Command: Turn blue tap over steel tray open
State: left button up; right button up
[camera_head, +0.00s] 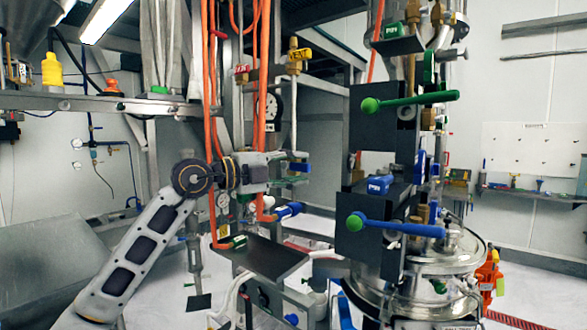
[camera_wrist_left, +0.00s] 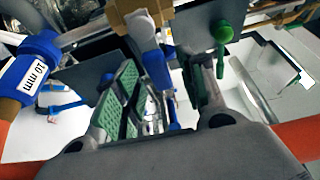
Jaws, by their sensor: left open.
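My left gripper (camera_head: 297,168) is open in the middle of the head view, in front of the orange hoses. A blue tap handle (camera_head: 299,167) shows at its fingertips. In the left wrist view, a blue handle (camera_wrist_left: 156,70) lies between the open fingers, nearer the green-padded left finger. I cannot tell whether either finger touches it. A flat dark-grey steel tray (camera_head: 262,256) is below the gripper. Another blue tap (camera_head: 288,210) sits just above this tray. My right gripper is not in view.
A blue lever (camera_head: 400,229) and a green lever (camera_head: 408,101) stick out from dark plates at right. Orange hoses (camera_head: 260,80) hang close behind my left gripper. A blue fitting marked 10 mm (camera_wrist_left: 28,68) is left of the fingers in the wrist view. A steel vessel (camera_head: 425,280) stands lower right.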

pick_arm(q)
jog(key=shift+c, duration=0.5)
grip_shut()
